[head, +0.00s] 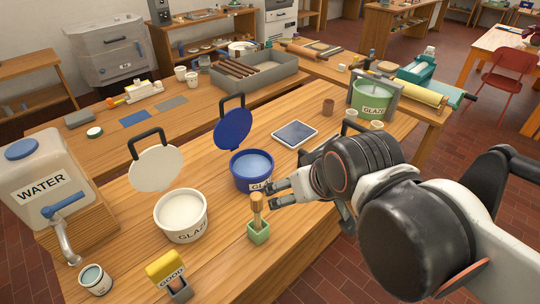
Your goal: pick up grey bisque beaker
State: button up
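I cannot pick out a clearly grey beaker. A brown cup (328,107) and two pale cups, one (350,116) behind my wrist and one (376,126) to its right, stand near the green glaze bucket (371,98). The pale cups are partly hidden by my arm.
A dark tile (295,134) lies behind my gripper. Bare wood (300,215) shows in front of my gripper.

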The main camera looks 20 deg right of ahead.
aim_at(350, 118)
jog(key=i+l, duration=0.2)
jog(key=l, duration=0.2)
jog(key=i+l, duration=0.15)
jog(key=l, duration=0.25)
jog(key=i+l+u, duration=0.1)
jog(key=l, duration=0.3)
jog(key=i+l, duration=0.25)
jog(key=l, duration=0.15)
jog(key=i+l, duration=0.15)
jog(key=l, duration=0.25)
jog(key=i+l, duration=0.15)
jog(key=l, duration=0.25)
jog(key=i+l+u, duration=0.1)
jog(key=l, duration=0.35)
jog(key=i+l, duration=0.25)
jog(key=l, duration=0.15)
